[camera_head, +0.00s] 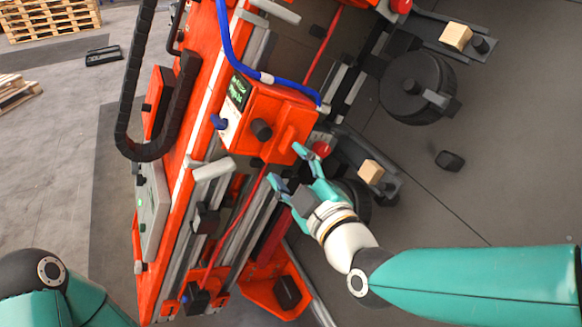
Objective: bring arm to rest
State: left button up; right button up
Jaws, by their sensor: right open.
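My right gripper (287,166) is open, its teal fingers spread next to the lower corner of an orange box (277,109) on the gantry. Nothing shows between the fingers. A red round knob (321,149) sits just beyond the upper finger; I cannot tell whether they touch. My right arm comes in from the lower right. My left arm shows only in part at the lower left corner, and its gripper is out of the picture.
The orange gantry (205,75) with rails, a black cable chain (129,100) and a blue hose (226,40) fills the middle. A black wheel (411,82) and wooden blocks (456,37) are at right. Wooden pallets (48,18) stand far left. Grey floor at right is mostly clear.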

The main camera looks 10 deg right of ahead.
jog(key=w+d+f+m+g+h+p, duration=0.1)
jog(key=d+f+g+h+p, duration=0.2)
jog(key=f, duration=0.9)
jog(key=d+f+m+g+h+p, duration=0.15)
jog(key=d+f+g, duration=0.3)
jog(key=f, duration=0.75)
jog(key=s+d+f+m+g+y+p, duration=0.15)
jog(key=s+f+m+g, duration=0.3)
jog(key=s+f, duration=0.75)
jog(key=s+a+f+m+g+y, duration=0.1)
jog(key=s+a+f+m+g, duration=0.2)
jog(key=s+f+m, duration=0.4)
jog(key=shift+s+a+m+g, duration=0.25)
jog(key=shift+s+m+g, duration=0.35)
jog(key=shift+s+g, duration=0.25)
